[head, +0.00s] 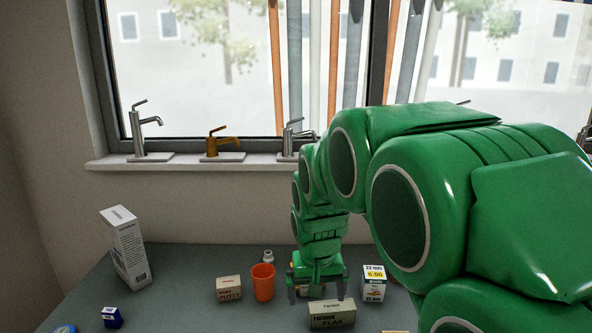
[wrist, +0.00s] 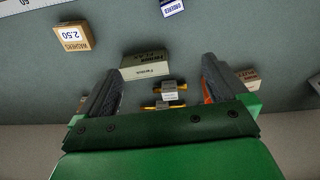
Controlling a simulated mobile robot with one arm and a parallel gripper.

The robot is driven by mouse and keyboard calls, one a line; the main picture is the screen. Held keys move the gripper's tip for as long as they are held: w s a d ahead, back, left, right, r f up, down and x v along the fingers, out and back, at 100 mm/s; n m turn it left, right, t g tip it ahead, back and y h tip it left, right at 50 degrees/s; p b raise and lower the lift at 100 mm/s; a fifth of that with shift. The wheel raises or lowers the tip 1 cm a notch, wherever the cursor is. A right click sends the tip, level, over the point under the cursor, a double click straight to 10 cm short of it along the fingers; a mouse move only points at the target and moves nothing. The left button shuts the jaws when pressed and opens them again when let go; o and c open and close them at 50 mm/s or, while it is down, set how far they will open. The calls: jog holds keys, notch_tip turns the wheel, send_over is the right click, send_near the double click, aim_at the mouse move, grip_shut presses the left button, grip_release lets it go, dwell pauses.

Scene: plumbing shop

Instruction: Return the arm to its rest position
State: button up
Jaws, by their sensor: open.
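My green arm reaches in from the right of the head view and bends down over the grey counter (head: 190,282). My gripper (head: 316,292) hangs at its end, fingers down and apart, just behind the Flax box (head: 332,314). In the wrist view my gripper's dark fingers (wrist: 158,66) stand wide apart. Between them show the Flax box (wrist: 145,66) and a small grey item with yellow and black ends (wrist: 170,95). Nothing is gripped. The arm hides part of the counter's right side.
An orange cup (head: 262,283) and a putty box (head: 229,289) stand left of my gripper; a 6.50 box (head: 373,284) stands right. A tall white box (head: 125,248) and a small blue box (head: 112,318) are farther left. Taps line the windowsill (head: 190,162).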

jog(key=s+d+g, duration=0.1)
jog(key=s+d, duration=0.2)
jog(key=s, duration=0.7)
jog(key=s+d+g, duration=0.1)
jog(key=s+d, duration=0.3)
jog(key=s, duration=0.6)
jog(key=s+d+g, duration=0.1)
jog(key=s+d, duration=0.2)
jog(key=s, duration=0.7)
jog(key=shift+s+d+r+m, duration=0.2)
jog(key=shift+d+m, duration=0.1)
jog(key=shift+m, duration=0.1)
jog(key=w+a+r+n, duration=0.1)
jog(key=w+a+n, duration=0.4)
jog(key=w, duration=0.4)
jog(key=w+a+r+n+t, duration=0.1)
jog(key=w+a+n, duration=0.3)
jog(key=w+n, duration=0.45)
jog(key=w+a+r+n, duration=0.1)
jog(key=w+a+n, duration=0.3)
jog(key=w, duration=0.7)
notch_tip(320, 180, down, 10)
jog(key=shift+f, duration=0.15)
jog(key=shift+n, duration=0.25)
